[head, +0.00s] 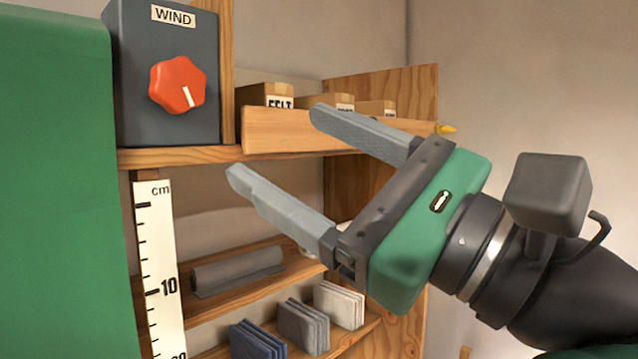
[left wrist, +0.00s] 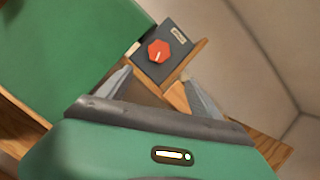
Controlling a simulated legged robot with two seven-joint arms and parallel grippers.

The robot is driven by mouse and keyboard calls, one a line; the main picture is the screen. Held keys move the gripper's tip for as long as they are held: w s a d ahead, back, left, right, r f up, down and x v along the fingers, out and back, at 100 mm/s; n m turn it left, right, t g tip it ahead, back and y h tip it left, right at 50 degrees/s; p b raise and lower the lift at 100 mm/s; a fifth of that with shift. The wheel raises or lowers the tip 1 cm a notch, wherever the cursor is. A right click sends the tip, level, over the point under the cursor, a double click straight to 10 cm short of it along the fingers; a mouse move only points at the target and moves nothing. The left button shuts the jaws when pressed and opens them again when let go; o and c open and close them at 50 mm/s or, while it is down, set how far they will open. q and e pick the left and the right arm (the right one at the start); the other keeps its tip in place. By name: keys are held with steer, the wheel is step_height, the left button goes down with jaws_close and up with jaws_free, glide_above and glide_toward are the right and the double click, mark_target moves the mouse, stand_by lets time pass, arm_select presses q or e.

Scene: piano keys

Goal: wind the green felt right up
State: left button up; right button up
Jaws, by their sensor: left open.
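The green felt (head: 55,200) hangs as a broad sheet at the left of the head view; its lower edge is out of frame. It also shows at the upper left of the left wrist view (left wrist: 70,45). A dark box marked WIND (head: 165,60) carries a red knob (head: 178,84) with a white pointer line, aimed down and slightly right. My left gripper (head: 275,142) is open and empty, its fingers pointing towards the box but apart from it. In the left wrist view, the knob (left wrist: 158,50) lies beyond the gap between the fingertips (left wrist: 158,73). My right gripper is not in view.
A white cm ruler (head: 159,260) stands beside the felt, below the box. A wooden shelf holds cardboard boxes (head: 265,97), one marked FELT, behind a front board (head: 285,134). Lower shelves hold a grey roll (head: 237,270) and folded cloths (head: 303,326).

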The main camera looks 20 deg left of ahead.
arm_select(q)
steer(key=shift+b+v, duration=0.45)
steer(key=shift+v, duration=0.55)
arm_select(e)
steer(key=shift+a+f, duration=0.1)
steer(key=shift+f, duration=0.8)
arm_select(q)
steer(key=shift+s+a, duration=0.1)
steer(key=shift+s, duration=0.1)
